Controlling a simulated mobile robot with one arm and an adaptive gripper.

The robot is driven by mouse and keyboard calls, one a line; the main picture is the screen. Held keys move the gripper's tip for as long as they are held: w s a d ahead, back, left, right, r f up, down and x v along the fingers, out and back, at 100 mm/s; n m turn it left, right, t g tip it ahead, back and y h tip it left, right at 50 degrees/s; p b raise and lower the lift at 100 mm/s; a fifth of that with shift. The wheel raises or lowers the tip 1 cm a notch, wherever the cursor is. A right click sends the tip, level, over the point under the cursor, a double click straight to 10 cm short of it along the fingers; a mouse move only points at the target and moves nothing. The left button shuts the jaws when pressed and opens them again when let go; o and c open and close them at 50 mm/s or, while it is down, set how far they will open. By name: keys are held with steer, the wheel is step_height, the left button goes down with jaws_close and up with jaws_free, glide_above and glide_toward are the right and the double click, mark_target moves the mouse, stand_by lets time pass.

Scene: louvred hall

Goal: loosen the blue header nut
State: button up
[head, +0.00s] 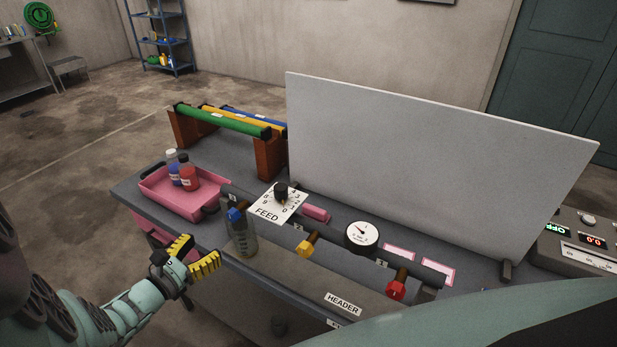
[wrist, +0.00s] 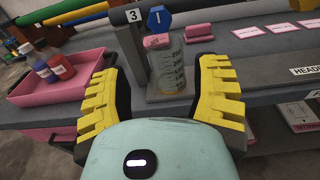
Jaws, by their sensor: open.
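The blue header nut (head: 236,215) sits at the left end of the header (head: 310,280), above a clear graduated beaker (head: 243,242). In the wrist view the blue nut (wrist: 158,18) is a hexagon facing me, at the top centre, with the beaker (wrist: 167,72) below it holding a little yellowish liquid. A yellow nut (head: 306,247) and a red nut (head: 397,288) are further right along the header. My gripper (head: 193,255) is open and empty, with yellow ribbed fingers. It is apart from the nut, in front of and below it. In the wrist view the beaker shows between the fingers (wrist: 162,92).
A pink tray (head: 160,203) with two bottles stands left of the header. A FEED dial (head: 281,193) and a round gauge (head: 361,235) are behind it. A white panel (head: 420,150) rises at the back. A rack of coloured rolls (head: 222,121) is behind the tray.

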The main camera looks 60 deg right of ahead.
mark_target(230, 218)
steer(key=shift+h, duration=0.5)
steer(key=d+b, duration=0.1)
steer(key=d, duration=0.2)
steer(key=d+b, duration=0.1)
steer(key=d, duration=0.2)
steer(key=d+r+b, duration=0.1)
steer(key=d, duration=0.2)
steer(key=shift+w+d, duration=0.1)
steer(key=shift+w, duration=0.1)
steer(key=shift+w+d+r+b, duration=0.1)
steer(key=shift+d+r+b, duration=0.1)
steer(key=shift+d+b, duration=0.4)
steer(key=shift+d, duration=0.1)
jaws_close()
